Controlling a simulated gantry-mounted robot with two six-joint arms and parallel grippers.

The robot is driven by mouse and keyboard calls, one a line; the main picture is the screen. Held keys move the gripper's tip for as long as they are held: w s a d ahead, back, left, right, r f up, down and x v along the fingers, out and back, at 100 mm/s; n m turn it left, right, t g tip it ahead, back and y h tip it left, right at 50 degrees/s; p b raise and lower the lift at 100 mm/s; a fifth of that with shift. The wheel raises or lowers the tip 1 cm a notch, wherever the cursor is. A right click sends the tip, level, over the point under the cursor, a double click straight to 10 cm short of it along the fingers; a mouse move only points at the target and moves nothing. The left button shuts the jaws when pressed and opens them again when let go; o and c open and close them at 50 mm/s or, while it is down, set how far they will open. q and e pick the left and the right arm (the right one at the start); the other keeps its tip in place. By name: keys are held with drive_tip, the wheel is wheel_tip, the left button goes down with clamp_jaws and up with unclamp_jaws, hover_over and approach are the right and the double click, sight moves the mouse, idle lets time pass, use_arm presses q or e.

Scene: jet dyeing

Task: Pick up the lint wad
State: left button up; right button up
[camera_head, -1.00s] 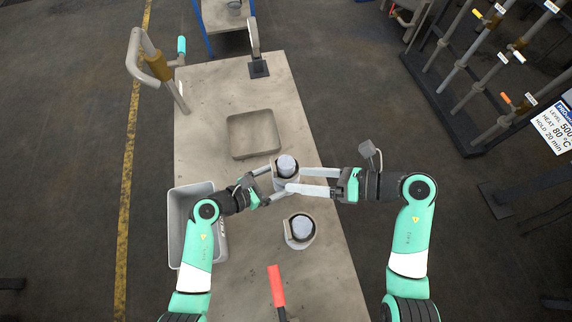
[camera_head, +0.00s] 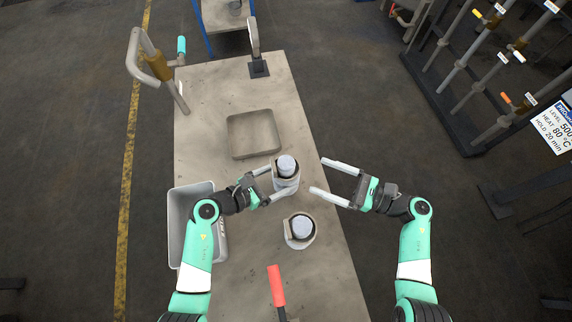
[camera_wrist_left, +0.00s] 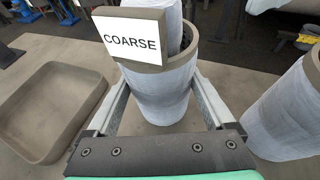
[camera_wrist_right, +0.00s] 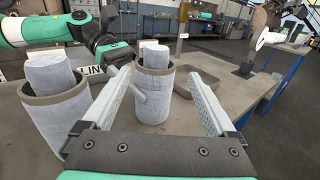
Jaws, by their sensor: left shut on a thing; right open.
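My left gripper (camera_head: 280,181) is shut on the far strainer canister (camera_head: 287,183), with a finger on each side of it. In the left wrist view this upright canister (camera_wrist_left: 162,98) is pale blue-grey with a brown rim and a "COARSE" label. A pale blue-grey rounded plug (camera_head: 286,164) sticks up from its opening; I cannot tell whether it is the lint wad. My right gripper (camera_head: 318,176) is open and empty, to the right of the canister and apart from it. No separate lint wad can be made out.
A similar canister (camera_head: 300,232) stands nearer on the table (camera_head: 215,115). A shallow brown tray (camera_head: 253,156) lies farther back. A grey bin (camera_head: 176,225) is at the left edge. A red handle (camera_head: 276,286) stands at the near end.

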drive_tip(key=x, duration=0.8)
drive_tip(key=shift+s+a, duration=0.15)
drive_tip(key=shift+a, duration=0.3)
drive_tip(key=c, duration=1.5)
drive_tip(key=shift+o, duration=0.2)
wheel_tip(320, 180, up, 10)
drive_tip(key=shift+r, duration=0.1)
use_arm(q)
drive_tip(key=o, duration=1.3)
